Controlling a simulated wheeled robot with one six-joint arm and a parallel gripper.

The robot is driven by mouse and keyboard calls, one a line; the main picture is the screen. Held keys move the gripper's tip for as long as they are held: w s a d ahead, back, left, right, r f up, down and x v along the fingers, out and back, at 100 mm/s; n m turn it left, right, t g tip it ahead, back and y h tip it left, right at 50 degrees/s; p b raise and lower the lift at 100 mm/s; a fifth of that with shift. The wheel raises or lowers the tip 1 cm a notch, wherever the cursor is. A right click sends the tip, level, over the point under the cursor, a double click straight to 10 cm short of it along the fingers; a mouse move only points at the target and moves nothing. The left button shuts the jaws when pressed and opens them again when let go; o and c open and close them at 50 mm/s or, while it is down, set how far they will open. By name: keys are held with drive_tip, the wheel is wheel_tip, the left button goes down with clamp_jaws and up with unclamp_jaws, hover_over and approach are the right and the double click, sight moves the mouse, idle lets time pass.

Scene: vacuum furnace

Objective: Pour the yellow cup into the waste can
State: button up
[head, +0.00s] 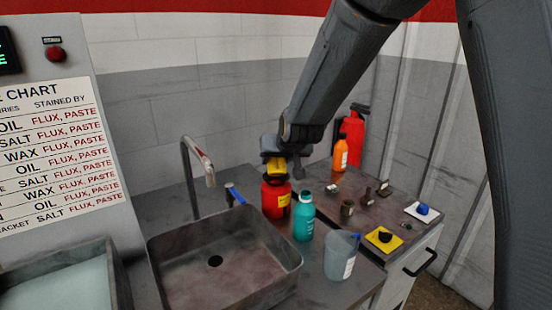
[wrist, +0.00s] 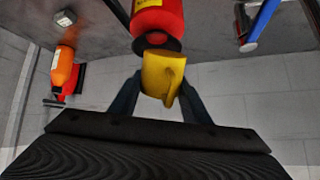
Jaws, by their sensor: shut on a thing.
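My gripper (head: 287,158) is shut on the yellow cup (head: 273,166). The wrist view shows the cup (wrist: 158,72) between the two dark fingers (wrist: 160,92), with its handle facing the camera. The cup is just above the dark mouth of a red can (head: 275,198) with a yellow label, which I take to be the waste can. The red can also shows past the cup in the wrist view (wrist: 158,18). The cup's inside is hidden, and I cannot tell its exact tilt.
A sink (head: 170,262) with a tap (head: 190,170) is at left. An orange bottle (head: 340,155) and fire extinguisher (head: 354,130) stand behind; small items sit at right.

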drive_tip(key=shift+r+g+p, duration=0.1)
drive_tip(key=shift+g+p, duration=0.3)
drive_tip(key=shift+p, duration=2.15)
drive_tip(key=shift+w+d+g+b, duration=0.15)
drive_tip(key=shift+w+g+b, duration=0.15)
drive_tip(key=shift+b, duration=1.15)
drive_tip(key=shift+s+g+b, duration=0.1)
drive_tip(key=shift+g+b, duration=0.2)
drive_tip(key=shift+b, duration=1.4)
drive_tip(key=shift+w+r+g+p, duration=0.15)
drive_tip(key=shift+g+p, duration=0.45)
drive_tip(key=shift+p, duration=0.45)
drive_tip(key=shift+w+r+g+p, duration=0.15)
drive_tip(key=shift+g+p, duration=0.45)
drive_tip(key=shift+p, duration=0.4)
